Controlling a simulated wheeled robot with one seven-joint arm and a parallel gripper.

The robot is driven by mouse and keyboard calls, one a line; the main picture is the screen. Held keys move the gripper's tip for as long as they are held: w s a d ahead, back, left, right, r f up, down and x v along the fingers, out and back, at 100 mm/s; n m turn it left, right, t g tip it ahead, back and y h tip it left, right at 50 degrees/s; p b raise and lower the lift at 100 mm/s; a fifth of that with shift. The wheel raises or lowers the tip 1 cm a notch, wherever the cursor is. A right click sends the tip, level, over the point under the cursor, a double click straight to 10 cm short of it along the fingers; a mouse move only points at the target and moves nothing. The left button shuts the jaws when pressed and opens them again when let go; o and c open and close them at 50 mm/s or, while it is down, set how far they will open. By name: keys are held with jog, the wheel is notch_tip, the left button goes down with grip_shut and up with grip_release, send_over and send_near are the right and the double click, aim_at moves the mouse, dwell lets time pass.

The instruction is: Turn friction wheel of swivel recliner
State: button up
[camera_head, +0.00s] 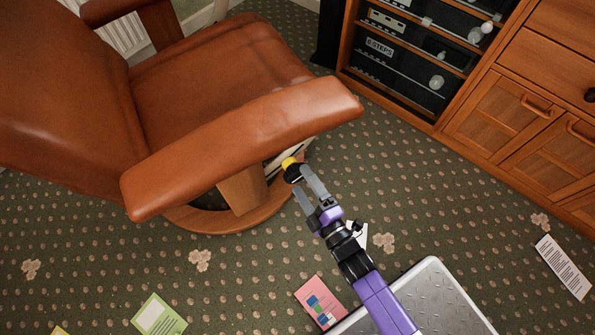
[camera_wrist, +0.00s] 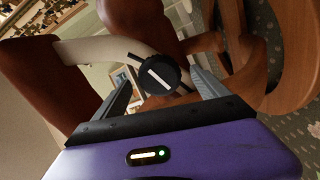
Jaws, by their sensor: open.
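The brown leather swivel recliner (camera_head: 215,70) stands at the left on a round wooden base. Its friction wheel (camera_wrist: 157,75) is a round black knob with a white bar across its face, on the pale curved side frame below the armrest (camera_head: 245,135). In the wrist view the wheel appears between the fingers (camera_wrist: 162,80), with visible gaps on both sides; I cannot tell any contact.
A wooden cabinet (camera_head: 505,145) with black audio units (camera_head: 405,75) stands at the upper right. A pink booklet (camera_head: 320,302), a green booklet (camera_head: 159,316) and a white sheet (camera_head: 563,267) lie on the patterned carpet. Carpet is free between chair and cabinet.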

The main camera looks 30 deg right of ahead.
jog(key=shift+s+p, duration=0.3)
jog(key=shift+s, duration=1.5)
jog(key=s+r+m+g, duration=0.3)
jog(key=s+r+m, duration=1.2)
jog(key=s+r, duration=0.65)
notch_tip(320, 180, up, 33)
jog(key=p, duration=3.2)
jog(key=shift+w+y, duration=0.3)
